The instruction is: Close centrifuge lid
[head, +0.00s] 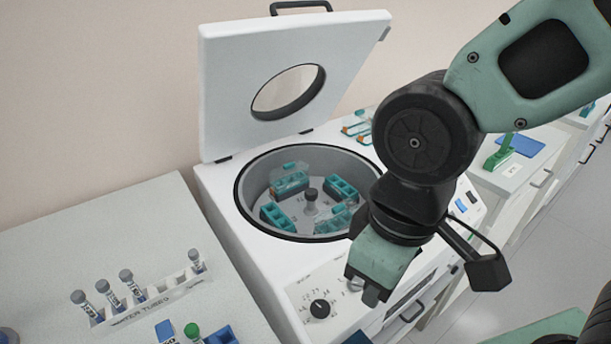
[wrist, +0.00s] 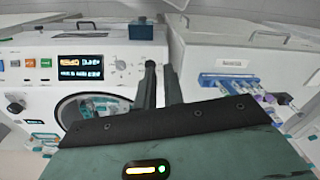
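The white centrifuge (head: 215,200) stands in the middle of the head view with its bowl uncovered. Its lid (head: 225,75) is raised and tilted back near the wall, with a round window and a dark handle (head: 300,6) on its top edge. Teal tube holders (head: 343,190) sit around the rotor hub (head: 310,200). My gripper (head: 368,292) hangs in front of the bowl over the control panel, apart from the lid. In the wrist view its two fingers (wrist: 160,67) have a narrow empty gap between them. The lid cannot be made out there.
A white tube rack (head: 165,300) with several capped tubes stands on the left bench, beside a blue item (head: 166,330). In the wrist view, a white machine (wrist: 40,48) with a lit display and a blue rack (wrist: 228,80) lie beyond my fingers. Space above the bowl's left side is clear.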

